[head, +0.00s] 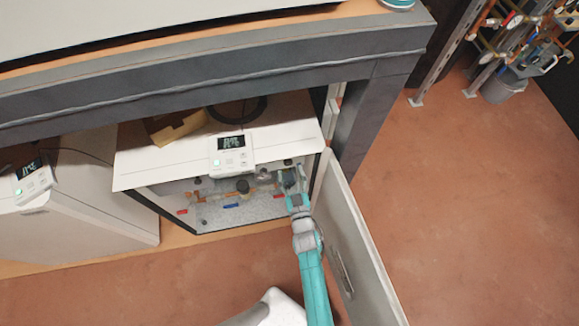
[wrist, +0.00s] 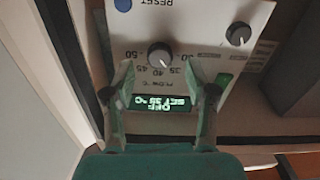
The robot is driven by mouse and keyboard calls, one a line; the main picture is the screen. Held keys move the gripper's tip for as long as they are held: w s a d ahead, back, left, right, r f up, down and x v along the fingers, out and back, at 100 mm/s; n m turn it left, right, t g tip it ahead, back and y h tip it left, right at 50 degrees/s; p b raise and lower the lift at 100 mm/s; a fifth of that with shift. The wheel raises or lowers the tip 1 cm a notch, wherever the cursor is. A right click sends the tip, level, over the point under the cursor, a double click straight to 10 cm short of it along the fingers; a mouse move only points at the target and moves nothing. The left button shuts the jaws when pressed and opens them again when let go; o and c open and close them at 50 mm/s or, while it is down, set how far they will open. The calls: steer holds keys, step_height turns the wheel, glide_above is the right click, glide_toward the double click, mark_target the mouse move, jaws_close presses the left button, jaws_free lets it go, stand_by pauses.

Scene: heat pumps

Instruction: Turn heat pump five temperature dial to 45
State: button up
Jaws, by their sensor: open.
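The temperature dial (wrist: 160,55) is a dark round knob with a silvery face on a white panel (wrist: 205,18), seen upside down in the wrist view. Printed numbers including 40, 45 and 50 run beside it. A green-lit display (wrist: 160,102) seems to read OFF and SET 35 °C. My gripper (wrist: 158,68) is open, with one fingertip on each side of the dial; I cannot tell whether they touch it. In the head view my gripper (head: 290,180) reaches into the open front of the white heat pump (head: 285,130), and the dial is hidden there.
The heat pump's open door (head: 350,240) stands close to the right of my arm. Pipes and a red valve handle (head: 203,209) show inside. A second white unit (head: 75,225) stands left. A grey beam (head: 220,75) runs above.

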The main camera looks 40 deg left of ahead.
mark_target(288, 162)
steer(key=shift+x, duration=1.4)
jaws_close()
